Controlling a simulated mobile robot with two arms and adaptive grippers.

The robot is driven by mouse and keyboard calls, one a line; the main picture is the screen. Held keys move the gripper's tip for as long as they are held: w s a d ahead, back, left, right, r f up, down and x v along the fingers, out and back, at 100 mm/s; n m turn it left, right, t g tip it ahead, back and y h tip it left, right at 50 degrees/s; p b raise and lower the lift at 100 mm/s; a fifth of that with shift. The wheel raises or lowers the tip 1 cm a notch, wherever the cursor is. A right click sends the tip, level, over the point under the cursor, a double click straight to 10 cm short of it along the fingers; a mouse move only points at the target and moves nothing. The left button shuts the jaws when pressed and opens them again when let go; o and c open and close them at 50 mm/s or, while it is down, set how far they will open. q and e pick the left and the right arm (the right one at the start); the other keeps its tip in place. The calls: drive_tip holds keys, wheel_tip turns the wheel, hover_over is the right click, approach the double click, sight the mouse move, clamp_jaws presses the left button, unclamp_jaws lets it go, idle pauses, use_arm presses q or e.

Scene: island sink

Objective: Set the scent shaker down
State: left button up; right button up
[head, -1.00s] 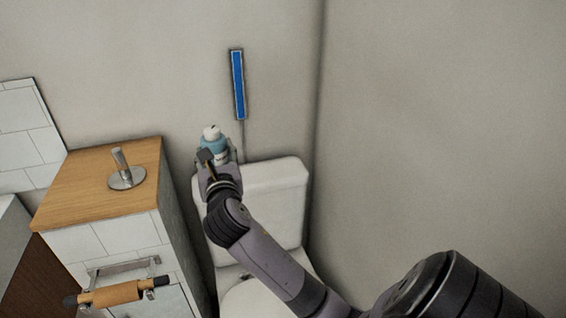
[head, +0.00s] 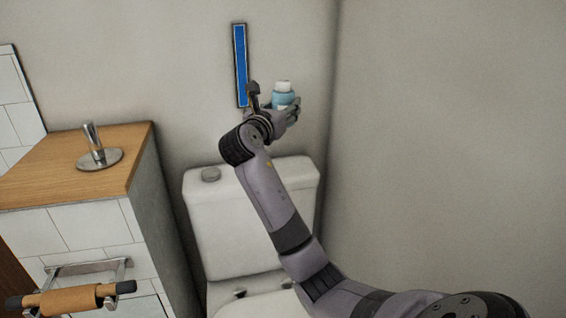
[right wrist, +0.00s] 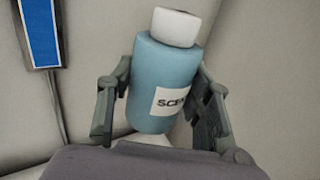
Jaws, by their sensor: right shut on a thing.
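The scent shaker (head: 284,94) is a light blue bottle with a white cap and a white label. It also shows large in the right wrist view (right wrist: 165,75), where the label reads "SCEN" before it is cut off. My right gripper (head: 288,112) is shut on it, with one finger on each side. In the head view the shaker looks nearly upright, above the toilet tank (head: 290,180). The gripper hides its lower part there. My left gripper is not in view.
A wooden-topped cabinet (head: 60,170) with a metal holder (head: 98,155) stands at left. A bar with an orange-brown roll (head: 70,300) sticks out from its front. A blue strip (head: 240,65) hangs on the wall behind my right gripper. A wall closes off the right.

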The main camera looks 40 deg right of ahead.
wheel_tip(320, 180, down, 10)
drive_tip(key=b, duration=0.2)
drive_tip(key=shift+b, duration=0.3)
drive_tip(key=shift+f, duration=0.15)
wheel_tip(320, 180, down, 4)
drive_tip(key=shift+r+b, duration=0.2)
drive_tip(key=shift+b, duration=0.5)
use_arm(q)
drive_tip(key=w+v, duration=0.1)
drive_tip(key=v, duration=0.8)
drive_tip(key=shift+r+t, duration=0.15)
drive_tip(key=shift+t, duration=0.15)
use_arm(e)
drive_tip(key=shift+r, duration=0.1)
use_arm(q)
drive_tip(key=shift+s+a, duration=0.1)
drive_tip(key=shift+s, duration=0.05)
use_arm(e)
drive_tip(key=o, duration=1.2)
drive_tip(key=shift+o, duration=0.2)
